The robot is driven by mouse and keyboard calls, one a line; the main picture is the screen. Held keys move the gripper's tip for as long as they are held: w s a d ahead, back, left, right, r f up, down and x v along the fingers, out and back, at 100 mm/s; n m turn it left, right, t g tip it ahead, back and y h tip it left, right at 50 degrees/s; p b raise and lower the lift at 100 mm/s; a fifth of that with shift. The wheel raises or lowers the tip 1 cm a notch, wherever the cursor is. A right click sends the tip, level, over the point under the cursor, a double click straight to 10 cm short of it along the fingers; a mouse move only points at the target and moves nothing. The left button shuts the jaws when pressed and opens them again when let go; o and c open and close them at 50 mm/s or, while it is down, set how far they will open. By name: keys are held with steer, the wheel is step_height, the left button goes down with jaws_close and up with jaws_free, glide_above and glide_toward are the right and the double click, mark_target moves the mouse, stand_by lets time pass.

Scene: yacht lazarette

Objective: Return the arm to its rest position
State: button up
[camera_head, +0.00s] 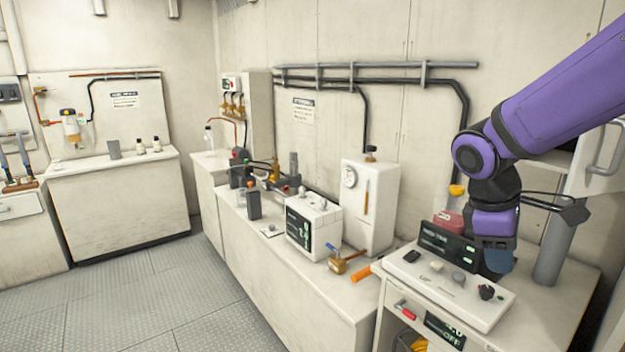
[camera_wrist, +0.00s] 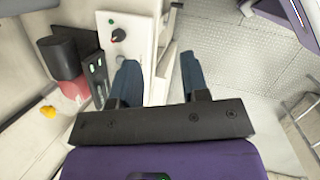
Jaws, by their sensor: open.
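My purple and black arm comes in from the upper right in the head view. My gripper (camera_head: 497,260) points down in front of the black display panel (camera_head: 447,243) on the right-hand bench. In the wrist view my gripper (camera_wrist: 160,82) shows two blue fingers spread apart with nothing between them. Below and beyond the fingers are the white control panel (camera_wrist: 128,35) and the grey floor (camera_wrist: 210,60). In the head view the fingers overlap each other, so the gap between them is hidden there.
A red container with a yellow top (camera_head: 456,192) stands behind the display panel. A grey post (camera_head: 553,255) rises right of my gripper. White boxes and small fittings crowd the long counter (camera_head: 290,260). The floor (camera_head: 150,300) at the left is clear.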

steer(key=s+r+m+t+y, duration=0.2)
steer(key=s+r+m+t, duration=0.1)
steer(key=s+r+m, duration=0.1)
steer(key=s+r+m+t+y, duration=0.2)
steer(key=s+r+m, duration=0.2)
steer(key=s, duration=0.5)
steer(key=shift+s+r+m+t, duration=0.2)
steer(key=shift+r+m+t, duration=0.15)
steer(key=shift+m, duration=0.75)
steer(key=shift+a, duration=0.1)
